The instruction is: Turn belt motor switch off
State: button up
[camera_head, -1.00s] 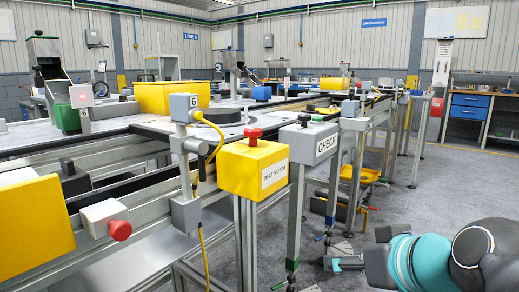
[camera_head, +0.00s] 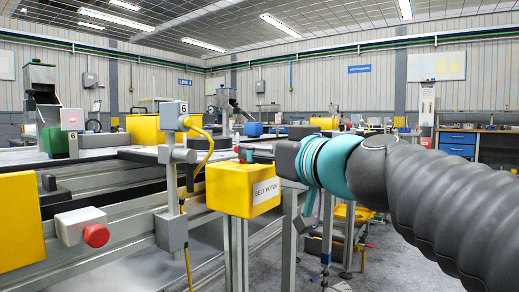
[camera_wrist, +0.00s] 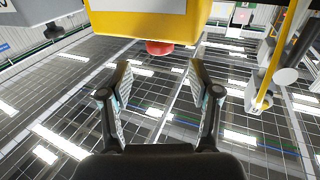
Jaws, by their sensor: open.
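The yellow belt motor box (camera_head: 228,188) carries a "BELT MOTOR" label on its front. In the wrist view, which looks upside down, the yellow box (camera_wrist: 150,22) fills the top edge. The red knob (camera_wrist: 159,47) sticks out of it, just ahead of the gap between the fingers of my gripper (camera_wrist: 160,75). The fingers are apart and nothing is held between them. I cannot tell whether the knob is turned on or off.
A grey box with a red button (camera_head: 96,236) is at lower left. The conveyor frame (camera_head: 110,262) runs alongside. Open floor lies right.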

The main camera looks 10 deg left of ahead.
jog(key=x, duration=0.7)
jog(key=shift+w+a+p, duration=0.2)
jog(key=shift+w+p, duration=0.05)
jog(key=shift+p, duration=0.1)
jog(key=c, duration=1.1)
jog(key=shift+c, duration=0.2)
